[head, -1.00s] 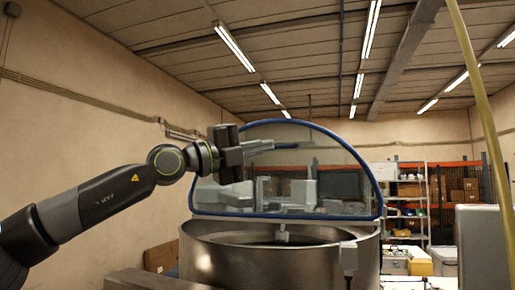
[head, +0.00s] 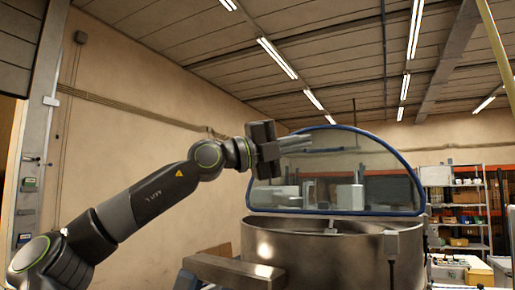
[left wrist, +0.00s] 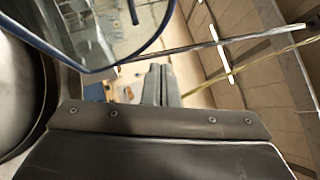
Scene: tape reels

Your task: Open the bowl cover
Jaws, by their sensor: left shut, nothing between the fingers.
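The bowl cover (head: 335,172) is a clear, domed panel with a blue rim, standing upright over a round steel bowl (head: 300,245) in the head view. My left gripper (head: 297,143) is at the upper left of the cover, with its fingers shut and nothing between them. In the head view the fingers overlap the rim's upper left part; I cannot tell whether they touch it. In the left wrist view the shut fingers (left wrist: 162,85) point away, and the blue rim (left wrist: 130,62) curves by at the left, apart from them. My right gripper is not in view.
A grey metal beam (head: 232,272) lies in front of the bowl at lower left. Shelves with boxes (head: 455,205) stand behind at right. A wall post (head: 40,160) stands at far left. The space above the cover is free.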

